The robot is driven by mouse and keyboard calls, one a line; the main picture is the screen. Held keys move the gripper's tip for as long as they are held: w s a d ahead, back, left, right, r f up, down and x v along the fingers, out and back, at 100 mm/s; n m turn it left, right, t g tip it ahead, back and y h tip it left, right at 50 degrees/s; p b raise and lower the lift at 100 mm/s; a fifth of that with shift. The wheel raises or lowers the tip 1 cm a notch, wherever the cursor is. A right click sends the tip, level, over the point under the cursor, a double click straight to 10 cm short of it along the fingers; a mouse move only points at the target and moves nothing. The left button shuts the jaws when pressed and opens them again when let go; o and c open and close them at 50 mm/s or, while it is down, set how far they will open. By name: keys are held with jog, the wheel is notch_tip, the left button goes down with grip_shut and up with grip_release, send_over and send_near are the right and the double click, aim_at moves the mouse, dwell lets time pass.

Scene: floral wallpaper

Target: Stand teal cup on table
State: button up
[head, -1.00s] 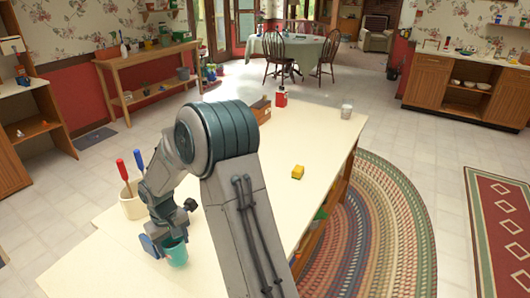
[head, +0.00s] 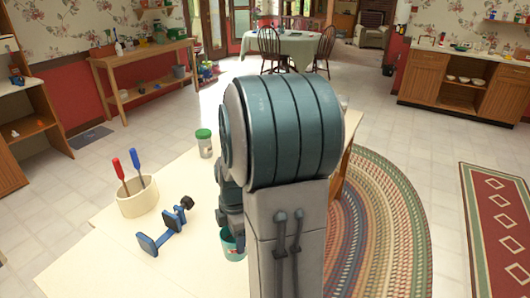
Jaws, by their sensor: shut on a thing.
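The teal cup (head: 232,248) shows low in the middle of the head view, over the cream table (head: 95,262). It looks upright, and its right side is hidden behind my arm. I cannot tell whether its base touches the table. My gripper (head: 231,229) is at the cup's rim, shut on the cup. The fingertips are mostly hidden by my own wrist and forearm.
A blue clamp (head: 147,243) with a black knob lies left of the cup. Behind it stands a cream pot (head: 137,198) with red and blue screwdrivers. A green-lidded jar (head: 205,145) stands farther back. The table's front left looks clear.

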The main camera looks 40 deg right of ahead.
jog(key=s+d+r+n, duration=0.2)
jog(key=s+n, duration=0.4)
jog(key=s, duration=0.1)
jog(key=shift+n, duration=0.4)
jog(key=shift+w+a+f, duration=0.55)
jog(key=shift+w+f, duration=1.2)
jog(key=shift+f, duration=0.1)
jog(key=shift+w+a+f, duration=0.55)
jog(key=shift+w+f, duration=1.2)
jog(key=shift+f, duration=0.05)
jog(key=shift+w+a+f, duration=0.55)
jog(key=shift+w+f, duration=1.2)
jog(key=shift+f, duration=0.1)
jog(key=shift+f, duration=0.2)
jog(key=o, duration=1.1)
jog(key=shift+r, duration=0.15)
